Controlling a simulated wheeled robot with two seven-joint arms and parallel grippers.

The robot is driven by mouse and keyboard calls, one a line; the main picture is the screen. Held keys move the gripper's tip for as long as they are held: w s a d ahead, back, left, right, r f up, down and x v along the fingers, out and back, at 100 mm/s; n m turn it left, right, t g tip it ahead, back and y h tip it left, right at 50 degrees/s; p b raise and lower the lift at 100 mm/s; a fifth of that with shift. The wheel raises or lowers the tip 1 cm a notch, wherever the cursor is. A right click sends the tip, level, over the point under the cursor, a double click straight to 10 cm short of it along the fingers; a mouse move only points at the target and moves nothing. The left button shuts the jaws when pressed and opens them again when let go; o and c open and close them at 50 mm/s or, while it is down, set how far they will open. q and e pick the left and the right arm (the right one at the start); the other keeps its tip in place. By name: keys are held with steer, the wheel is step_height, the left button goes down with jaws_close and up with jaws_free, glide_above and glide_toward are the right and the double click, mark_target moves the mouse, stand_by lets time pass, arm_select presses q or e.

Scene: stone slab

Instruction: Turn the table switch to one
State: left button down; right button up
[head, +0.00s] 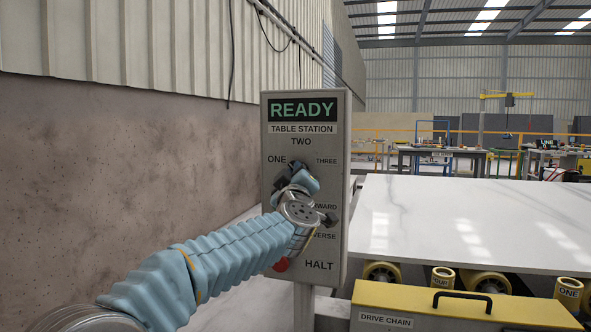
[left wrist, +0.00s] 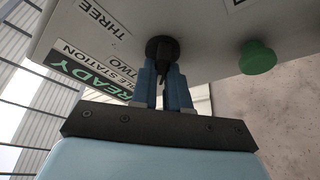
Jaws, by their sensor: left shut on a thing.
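The table switch is a black rotary knob on a grey panel (head: 270,220) headed TABLE STATION, with ONE at its left, TWO above and THREE at its right. In the left wrist view the black knob (left wrist: 163,48) shows between the blue fingers. My left gripper (head: 300,176) is at the panel and covers most of the knob in the head view. It is shut on the knob's handle, with one finger on each side (left wrist: 163,88). I cannot tell which label the knob points to. My right gripper is not in view.
A green button (left wrist: 257,57) sits near the knob. A red button (head: 281,265) by HALT is partly behind my arm, and a black lever (head: 328,219) is by the partly covered FORWARD and REVERSE labels. A white slab (head: 470,215) on yellow rollers lies at right. The READY sign (head: 302,109) is green.

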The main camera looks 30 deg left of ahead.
arm_select(q)
steer(key=shift+n+g+y, duration=0.4)
steer(key=shift+n+g, duration=0.4)
steer(key=shift+n, duration=1.2)
steer(key=c, duration=1.1)
jaws_free()
steer(key=b+v, duration=0.2)
steer(key=v, duration=1.2)
steer(key=shift+b, duration=0.4)
steer(key=shift+w, duration=0.1)
